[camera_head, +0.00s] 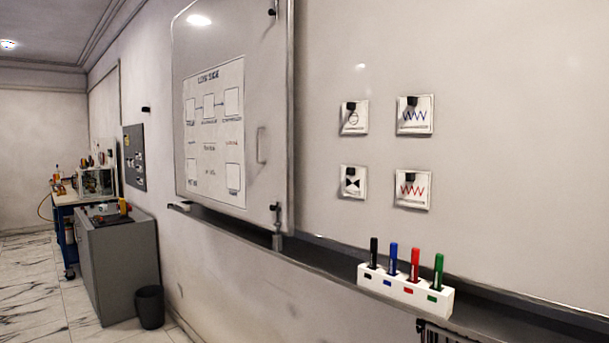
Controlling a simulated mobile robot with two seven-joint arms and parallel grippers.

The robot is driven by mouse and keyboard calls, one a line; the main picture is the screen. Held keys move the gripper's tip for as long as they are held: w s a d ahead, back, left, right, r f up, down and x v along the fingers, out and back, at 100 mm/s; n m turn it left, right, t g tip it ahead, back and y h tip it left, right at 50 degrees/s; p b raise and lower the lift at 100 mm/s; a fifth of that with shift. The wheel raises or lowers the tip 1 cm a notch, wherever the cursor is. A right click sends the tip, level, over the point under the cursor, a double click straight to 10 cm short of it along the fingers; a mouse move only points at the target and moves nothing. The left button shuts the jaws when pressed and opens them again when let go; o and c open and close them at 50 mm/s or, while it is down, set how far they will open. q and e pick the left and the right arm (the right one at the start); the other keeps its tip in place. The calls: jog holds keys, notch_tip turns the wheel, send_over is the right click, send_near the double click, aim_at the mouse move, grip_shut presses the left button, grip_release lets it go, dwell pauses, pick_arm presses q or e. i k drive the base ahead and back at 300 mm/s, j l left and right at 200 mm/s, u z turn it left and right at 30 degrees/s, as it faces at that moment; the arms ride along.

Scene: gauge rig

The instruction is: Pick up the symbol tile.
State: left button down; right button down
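Several square white symbol tiles sit on the whiteboard at the right, each with a black clip or tab at its top. The upper left tile (354,122) bears a round symbol. The upper right tile (415,119) bears a blue zigzag. The lower left tile (353,185) bears a black bow-tie symbol. The lower right tile (412,192) bears a red zigzag. The small lettering is too fine to read. Neither of my grippers is in view.
A white holder (400,292) with black, blue, red and green markers stands on the dark ledge (330,255) below the tiles. A hinged panel (258,105) with a diagram sheet (214,160) is at the left. A grey cabinet (125,265) and bin (150,307) stand farther back.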

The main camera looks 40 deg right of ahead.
aim_at(415, 113)
jog(key=z, duration=1.65)
